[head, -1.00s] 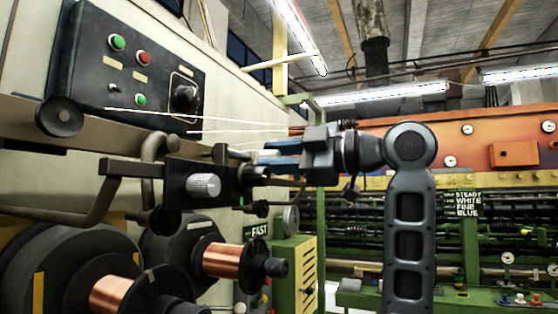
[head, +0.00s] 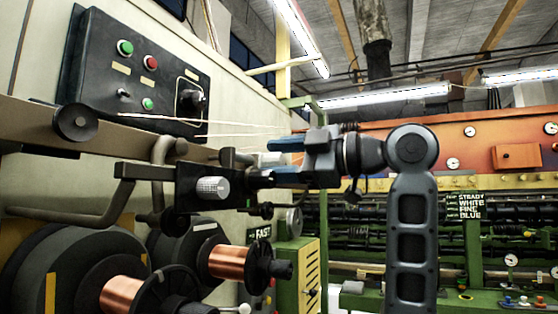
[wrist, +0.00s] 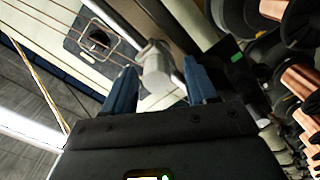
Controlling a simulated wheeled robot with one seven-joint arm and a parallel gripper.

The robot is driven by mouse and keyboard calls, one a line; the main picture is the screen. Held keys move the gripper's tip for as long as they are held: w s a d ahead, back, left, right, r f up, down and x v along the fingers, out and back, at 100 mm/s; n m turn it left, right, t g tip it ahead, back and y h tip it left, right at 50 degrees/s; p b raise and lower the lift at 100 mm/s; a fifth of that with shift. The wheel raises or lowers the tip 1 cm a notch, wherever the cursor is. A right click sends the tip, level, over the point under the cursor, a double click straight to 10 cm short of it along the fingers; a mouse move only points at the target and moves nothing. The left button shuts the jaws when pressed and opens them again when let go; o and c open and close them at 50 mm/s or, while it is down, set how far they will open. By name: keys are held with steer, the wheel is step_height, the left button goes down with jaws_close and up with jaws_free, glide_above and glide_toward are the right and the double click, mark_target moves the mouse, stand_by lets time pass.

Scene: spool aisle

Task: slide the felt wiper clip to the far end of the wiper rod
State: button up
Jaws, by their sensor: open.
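In the wrist view a pale grey block, which looks like the felt wiper clip (wrist: 155,72), sits between the two blue fingers of my gripper (wrist: 160,66), with a gap to each finger. My gripper is open. A light narrow bar, perhaps the wiper rod (wrist: 108,22), runs slantwise behind the block. In the head view my gripper (head: 272,148) points left toward the machine bracket, at the thin wires. I cannot clearly make out the clip or rod there; the bracket and fingers overlap in that area.
A control panel (head: 140,75) is behind at upper left. Thin wires (head: 240,135) stretch across near the fingers.

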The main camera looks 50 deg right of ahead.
steer(key=b+v, duration=0.1)
steer(key=v, duration=0.7)
stand_by(0.4)
